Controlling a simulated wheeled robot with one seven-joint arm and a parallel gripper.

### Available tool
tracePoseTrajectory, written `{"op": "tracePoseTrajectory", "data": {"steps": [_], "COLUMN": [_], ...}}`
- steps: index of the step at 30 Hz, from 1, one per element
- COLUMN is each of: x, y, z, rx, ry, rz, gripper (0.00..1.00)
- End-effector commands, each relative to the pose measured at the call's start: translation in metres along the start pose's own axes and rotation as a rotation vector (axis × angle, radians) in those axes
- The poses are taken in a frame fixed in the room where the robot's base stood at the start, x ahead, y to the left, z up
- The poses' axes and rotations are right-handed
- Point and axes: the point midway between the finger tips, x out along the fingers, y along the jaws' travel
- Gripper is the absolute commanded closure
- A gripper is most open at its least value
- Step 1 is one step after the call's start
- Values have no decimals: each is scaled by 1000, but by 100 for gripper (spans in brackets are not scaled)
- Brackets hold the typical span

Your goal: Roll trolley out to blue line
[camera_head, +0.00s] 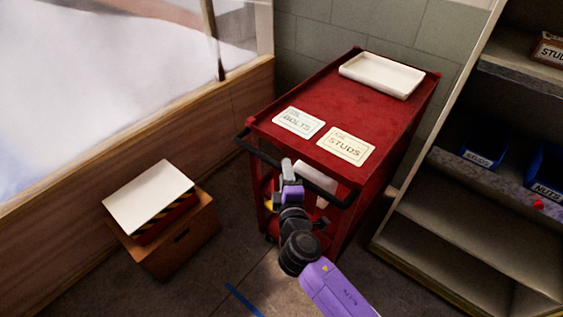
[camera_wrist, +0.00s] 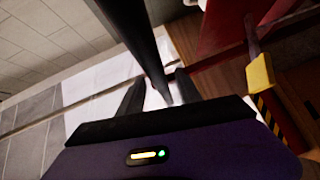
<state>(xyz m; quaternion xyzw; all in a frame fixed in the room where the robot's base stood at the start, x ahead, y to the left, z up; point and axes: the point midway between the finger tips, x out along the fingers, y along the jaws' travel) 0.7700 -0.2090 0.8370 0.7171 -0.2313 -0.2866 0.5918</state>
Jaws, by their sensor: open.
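The red trolley (camera_head: 335,105) stands against the block wall between the wooden-sided bay and the shelves. Its black push handle (camera_head: 262,158) runs along the near end. My gripper (camera_head: 291,175) is at the handle, close to its middle. In the wrist view my open fingers (camera_wrist: 158,92) lie on either side of a dark bar (camera_wrist: 138,40), which looks like the handle; I cannot tell if they touch it. A short piece of the blue line (camera_head: 243,299) shows on the floor in front of the trolley; my arm may hide more.
A white tray (camera_head: 382,75), a BOLTS card (camera_head: 299,122) and a STUDS card (camera_head: 346,146) lie on the trolley top. A wooden box (camera_head: 178,245) stands left on the floor. Shelves (camera_head: 455,235) with blue bins (camera_head: 485,153) stand close right. Floor ahead of the trolley looks clear.

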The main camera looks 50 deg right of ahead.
Motion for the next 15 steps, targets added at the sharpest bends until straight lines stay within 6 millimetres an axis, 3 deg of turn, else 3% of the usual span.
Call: {"op": "tracePoseTrajectory", "data": {"steps": [7, 15], "x": [36, 47], "y": [1, 0], "z": [0, -1], "rx": [2, 2], "ry": [0, 3], "rz": [-1, -1], "gripper": [59, 59]}}
